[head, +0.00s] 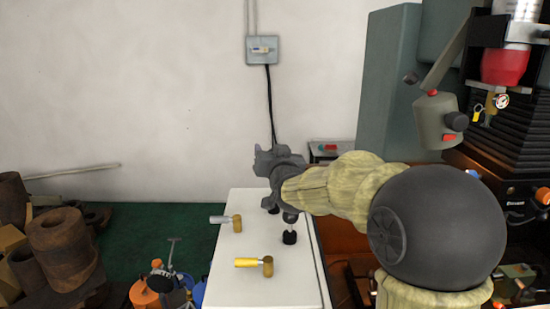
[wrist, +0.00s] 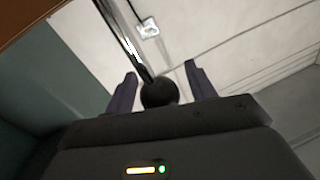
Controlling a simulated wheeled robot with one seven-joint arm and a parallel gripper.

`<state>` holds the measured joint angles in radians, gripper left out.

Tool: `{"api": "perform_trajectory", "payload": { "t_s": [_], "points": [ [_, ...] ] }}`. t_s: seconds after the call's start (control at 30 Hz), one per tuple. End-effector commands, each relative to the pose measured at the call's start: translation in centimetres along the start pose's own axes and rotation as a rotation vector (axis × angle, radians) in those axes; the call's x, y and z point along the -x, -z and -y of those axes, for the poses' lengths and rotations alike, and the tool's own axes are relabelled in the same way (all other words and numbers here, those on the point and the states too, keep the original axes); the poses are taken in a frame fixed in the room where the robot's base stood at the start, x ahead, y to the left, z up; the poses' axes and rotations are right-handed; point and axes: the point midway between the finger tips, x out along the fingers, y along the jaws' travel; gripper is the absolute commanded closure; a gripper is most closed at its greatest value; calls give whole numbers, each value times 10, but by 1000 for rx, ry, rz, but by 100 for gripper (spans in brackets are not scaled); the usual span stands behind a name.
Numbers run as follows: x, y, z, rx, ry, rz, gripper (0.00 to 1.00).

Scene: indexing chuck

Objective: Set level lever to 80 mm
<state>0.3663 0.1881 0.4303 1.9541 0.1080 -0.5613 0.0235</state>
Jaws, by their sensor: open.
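In the wrist view a dark round knob (wrist: 160,93) shows between the two fingers of my gripper (wrist: 160,84). A dark, shiny rod (wrist: 128,42) runs from near the knob toward the top left; I cannot tell whether they are joined or whether this is the level lever. There is a gap on both sides of the knob, and the fingers are apart. In the head view my gripper (head: 268,160) is above the far part of the white table. No scale or millimetre marking can be read.
Two short-handled tools, one silver (head: 218,219) and one yellow (head: 246,262), lie on the white table (head: 235,292). A short post with a black foot (head: 290,237) shows under my arm. A dark machine (head: 500,110) stands right. A switch box (head: 263,50) hangs on the wall.

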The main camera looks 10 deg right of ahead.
Motion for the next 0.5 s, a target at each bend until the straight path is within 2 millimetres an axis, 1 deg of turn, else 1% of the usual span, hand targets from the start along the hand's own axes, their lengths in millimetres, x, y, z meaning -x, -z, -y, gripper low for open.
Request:
{"api": "perform_trajectory", "payload": {
  "t_s": [0.17, 0.27, 0.5],
  "points": [
    [10, -1, 0, 2, 1, -1, 45],
    [22, -1, 0, 3, 0, -2, 45],
    [56, -2, 0, 4, 0, -3, 45]
  ]
}}
